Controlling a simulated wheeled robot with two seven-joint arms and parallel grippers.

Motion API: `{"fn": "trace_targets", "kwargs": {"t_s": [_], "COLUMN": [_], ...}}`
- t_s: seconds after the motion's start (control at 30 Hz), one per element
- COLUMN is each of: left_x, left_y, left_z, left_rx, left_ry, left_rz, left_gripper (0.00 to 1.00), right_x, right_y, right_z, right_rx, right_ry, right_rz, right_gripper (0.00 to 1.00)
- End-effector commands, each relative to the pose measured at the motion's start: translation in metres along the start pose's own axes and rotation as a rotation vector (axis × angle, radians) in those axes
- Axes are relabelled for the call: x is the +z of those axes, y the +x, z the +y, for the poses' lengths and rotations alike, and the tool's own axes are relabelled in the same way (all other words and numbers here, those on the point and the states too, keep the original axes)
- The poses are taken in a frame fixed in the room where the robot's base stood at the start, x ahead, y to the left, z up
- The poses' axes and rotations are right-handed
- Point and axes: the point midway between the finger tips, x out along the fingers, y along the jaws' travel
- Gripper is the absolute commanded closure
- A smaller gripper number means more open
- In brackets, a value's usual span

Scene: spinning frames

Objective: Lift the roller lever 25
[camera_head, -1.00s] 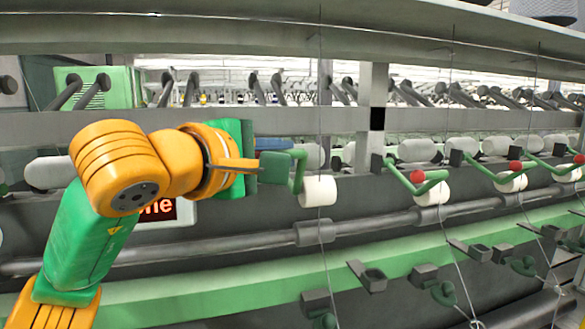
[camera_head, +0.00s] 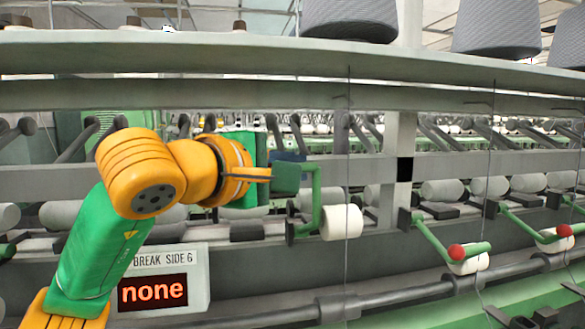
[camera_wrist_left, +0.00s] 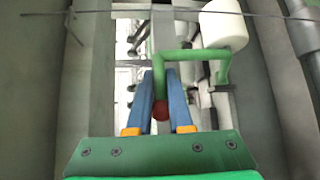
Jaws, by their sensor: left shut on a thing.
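A green roller lever (camera_head: 316,195) stands nearly upright beside its white roller (camera_head: 341,222) in the head view. My left gripper (camera_head: 290,172) is at the lever's upper end. In the wrist view, the blue fingers of my left gripper (camera_wrist_left: 162,102) are shut around the lever's red knob (camera_wrist_left: 160,108). The green lever (camera_wrist_left: 222,66) bends from the knob toward the white roller (camera_wrist_left: 224,28). No number shows on the lever. My right gripper is not in view.
To the right, other green levers with red knobs (camera_head: 456,252) slant lower. Thin vertical threads (camera_head: 347,130) cross in front of the machine. A display box (camera_head: 153,292) reading "none" is below my left arm. Grey yarn cones (camera_head: 349,18) stand on the top shelf.

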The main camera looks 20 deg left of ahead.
Motion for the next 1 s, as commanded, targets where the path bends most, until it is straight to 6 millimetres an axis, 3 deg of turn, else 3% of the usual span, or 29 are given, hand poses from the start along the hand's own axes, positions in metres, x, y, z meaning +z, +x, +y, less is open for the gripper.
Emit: {"fn": "trace_targets", "kwargs": {"t_s": [0.43,0.47,0.57,0.87,1.0], "left_x": [-0.001,-0.001,-0.001,-0.001,-0.001], "left_y": [0.0,0.0,0.0,-0.001,-0.025], "left_z": [0.003,0.003,0.003,0.001,-0.003], "left_rx": [0.006,0.007,0.005,0.003,0.009], "left_ry": [0.0,-0.001,-0.001,0.0,0.0], "left_rz": [0.001,0.001,0.001,0.001,0.0], "left_gripper": [1.0,0.79,0.52,0.52,0.52], "right_x": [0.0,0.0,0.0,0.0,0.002], "right_y": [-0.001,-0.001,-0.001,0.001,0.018], "right_z": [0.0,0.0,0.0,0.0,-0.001], "right_rx": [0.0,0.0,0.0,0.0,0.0], "right_ry": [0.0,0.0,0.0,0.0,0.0], "right_rz": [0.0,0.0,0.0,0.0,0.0], "right_gripper": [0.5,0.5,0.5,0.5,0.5]}}
